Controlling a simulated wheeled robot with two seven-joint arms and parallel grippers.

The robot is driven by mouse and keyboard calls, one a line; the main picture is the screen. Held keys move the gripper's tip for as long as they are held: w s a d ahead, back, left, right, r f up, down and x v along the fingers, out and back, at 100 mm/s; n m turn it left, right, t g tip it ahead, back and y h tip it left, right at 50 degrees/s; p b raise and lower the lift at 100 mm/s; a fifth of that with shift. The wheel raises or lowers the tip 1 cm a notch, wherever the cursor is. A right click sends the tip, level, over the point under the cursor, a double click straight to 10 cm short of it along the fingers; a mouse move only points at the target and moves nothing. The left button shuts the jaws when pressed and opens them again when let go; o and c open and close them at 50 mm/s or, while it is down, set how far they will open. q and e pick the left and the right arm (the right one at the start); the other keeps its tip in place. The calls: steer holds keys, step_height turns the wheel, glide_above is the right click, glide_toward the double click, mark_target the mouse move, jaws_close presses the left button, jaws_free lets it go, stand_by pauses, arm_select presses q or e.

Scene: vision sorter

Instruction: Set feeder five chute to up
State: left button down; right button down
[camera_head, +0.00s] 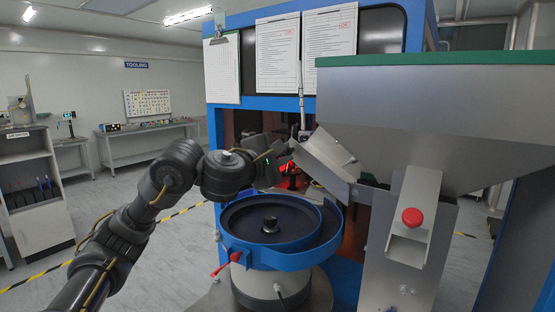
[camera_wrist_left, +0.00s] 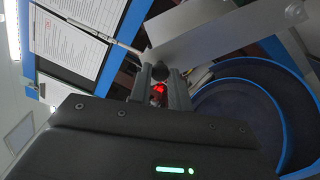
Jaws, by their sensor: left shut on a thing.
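The grey metal chute (camera_head: 325,160) sits above the blue-rimmed bowl feeder (camera_head: 330,248), beside the hopper. It slants, with its left end higher than its right end near the hopper. My left gripper (camera_head: 284,150) is at the chute's left end. In the left wrist view, my left gripper's fingers (camera_wrist_left: 161,88) are closed around a small dark knob (camera_wrist_left: 160,70), next to the chute's grey plate (camera_wrist_left: 225,35). The knob is hard to make out in the head view. My right gripper is not in view.
A red lever (camera_head: 225,263) sticks out from the bowl's front left. A blue cabinet (camera_head: 222,125) with papers stands behind. The floor at the left is open.

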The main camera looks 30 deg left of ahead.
arm_select(q)
steer(key=shift+d+r, duration=0.15)
steer(key=shift+r, duration=0.1)
steer(key=c, duration=1.3)
jaws_free()
steer(key=shift+s, duration=0.1)
steer(key=s+a+p, duration=0.1)
steer(key=s, duration=0.9)
steer(key=shift+s+a, duration=0.2)
steer(key=shift+s, duration=0.1)
